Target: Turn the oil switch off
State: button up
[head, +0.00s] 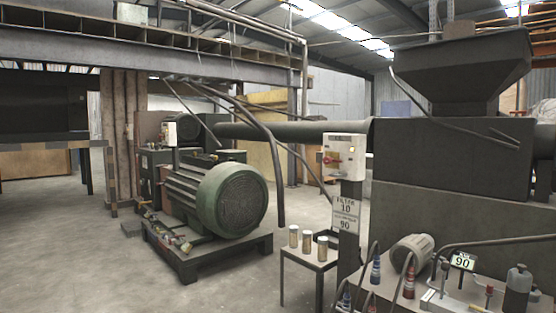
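A pale switch box (346,146) with a red rotary handle (333,160) is mounted on a dark post right of centre. A small label on top of the box is too small to read, so I cannot tell whether this is the oil switch. The handle's setting is also too small to tell. My gripper is not in view.
A small table (311,258) with several jars stands in front. A large green motor (232,200) sits left, and a hopper machine (455,140) right. Bottles and pipes crowd the lower right. Concrete floor (70,250) is clear at left.

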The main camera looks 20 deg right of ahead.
aim_at(328, 160)
jog(key=z, duration=0.1)
jog(key=i, duration=1.1)
jog(key=z, duration=0.45)
